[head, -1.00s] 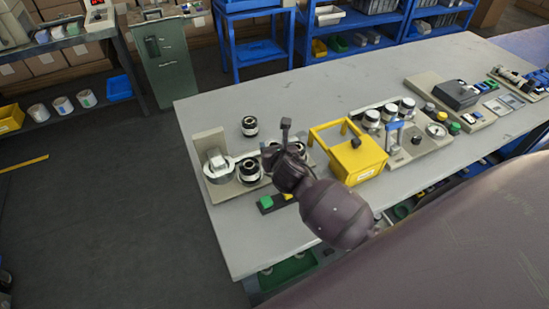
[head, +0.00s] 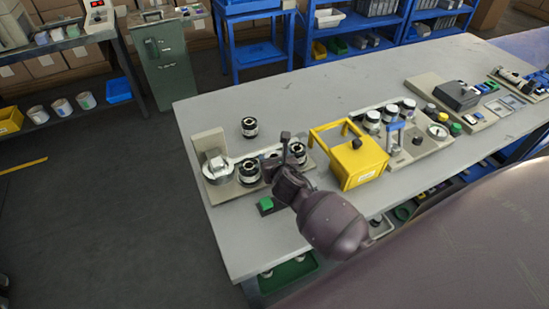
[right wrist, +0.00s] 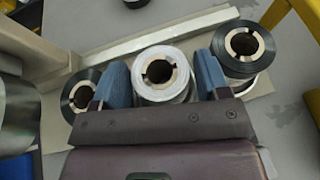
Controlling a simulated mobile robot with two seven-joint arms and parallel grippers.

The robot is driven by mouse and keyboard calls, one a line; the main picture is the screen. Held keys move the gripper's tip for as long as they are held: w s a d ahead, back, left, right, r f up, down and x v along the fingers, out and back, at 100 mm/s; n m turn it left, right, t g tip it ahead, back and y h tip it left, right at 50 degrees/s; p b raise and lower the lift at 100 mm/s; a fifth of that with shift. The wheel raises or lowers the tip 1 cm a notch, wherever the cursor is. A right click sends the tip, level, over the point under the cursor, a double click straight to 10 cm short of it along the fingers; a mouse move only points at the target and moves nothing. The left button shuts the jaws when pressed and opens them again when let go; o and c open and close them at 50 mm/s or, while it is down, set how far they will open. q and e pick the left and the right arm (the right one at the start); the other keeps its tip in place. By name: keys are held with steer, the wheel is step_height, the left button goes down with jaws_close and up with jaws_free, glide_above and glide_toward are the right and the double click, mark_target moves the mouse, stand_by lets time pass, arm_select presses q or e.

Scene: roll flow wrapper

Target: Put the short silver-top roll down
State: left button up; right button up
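The silver-top roll (right wrist: 163,73) stands upright on the pale holder (right wrist: 126,36) in the right wrist view, between two dark-topped rolls, left (right wrist: 85,92) and right (right wrist: 242,50). My right gripper (right wrist: 163,82) has one blue finger on each side of it; a small gap shows beside the right finger, so it looks open around the roll. In the head view my right gripper (head: 287,163) is at the front of the row of rolls and partly hides it. My left gripper is not in view.
A lone roll (head: 249,127) stands on the table behind the holder. The table's left corner and back are clear.

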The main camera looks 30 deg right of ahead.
steer(key=shift+s+r, duration=0.15)
steer(key=shift+r, duration=0.05)
steer(key=p+v, duration=0.1)
steer(key=v, duration=0.9)
steer(key=shift+s+a+r, duration=0.1)
steer(key=shift+s+a, duration=0.05)
steer(key=shift+s, duration=0.15)
steer(key=shift+s+a+r, duration=0.15)
steer(key=shift+s+r, duration=0.05)
steer(key=shift+s, duration=0.3)
